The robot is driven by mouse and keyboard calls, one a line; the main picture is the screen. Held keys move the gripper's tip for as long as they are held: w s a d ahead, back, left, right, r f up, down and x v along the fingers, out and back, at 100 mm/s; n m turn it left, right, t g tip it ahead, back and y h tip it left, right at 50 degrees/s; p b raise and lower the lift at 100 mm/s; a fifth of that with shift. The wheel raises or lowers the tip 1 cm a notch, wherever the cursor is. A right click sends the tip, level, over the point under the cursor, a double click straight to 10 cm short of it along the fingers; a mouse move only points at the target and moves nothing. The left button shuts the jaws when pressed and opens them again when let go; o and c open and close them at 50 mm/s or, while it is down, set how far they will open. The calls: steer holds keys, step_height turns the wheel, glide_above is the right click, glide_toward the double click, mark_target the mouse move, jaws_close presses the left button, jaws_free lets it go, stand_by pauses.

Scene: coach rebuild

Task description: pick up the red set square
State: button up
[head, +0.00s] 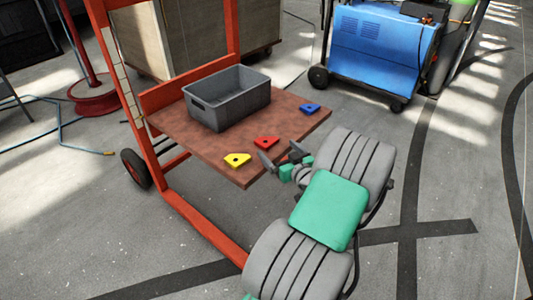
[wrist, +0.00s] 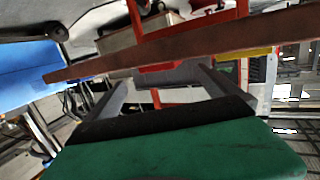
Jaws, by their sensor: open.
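The red set square (head: 266,142) lies flat on the brown board (head: 204,146), near its front edge. A yellow set square (head: 237,160) lies to its left and a blue one (head: 310,108) to its right. My gripper (head: 282,156) is open and empty, just in front of the red set square at the board's front edge. In the wrist view the picture is turned over. The board (wrist: 170,45) shows edge-on there, with the red set square (wrist: 165,68) between the spread fingers and the yellow set square (wrist: 258,51) to the right.
A grey bin (head: 228,104) stands on the board behind the set squares. The orange trolley frame (head: 200,222) rises at the board's left and runs low along the floor. A blue machine (head: 380,50) stands at the back right. Open floor lies to the right of the board.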

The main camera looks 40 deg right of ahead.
mark_target(268, 141)
steer(key=b+x, duration=0.1)
steer(key=x, duration=0.6)
steer(key=shift+a+b, duration=0.15)
steer(key=shift+b, duration=0.2)
steer(key=shift+c, duration=0.2)
steer(key=c, duration=1.7)
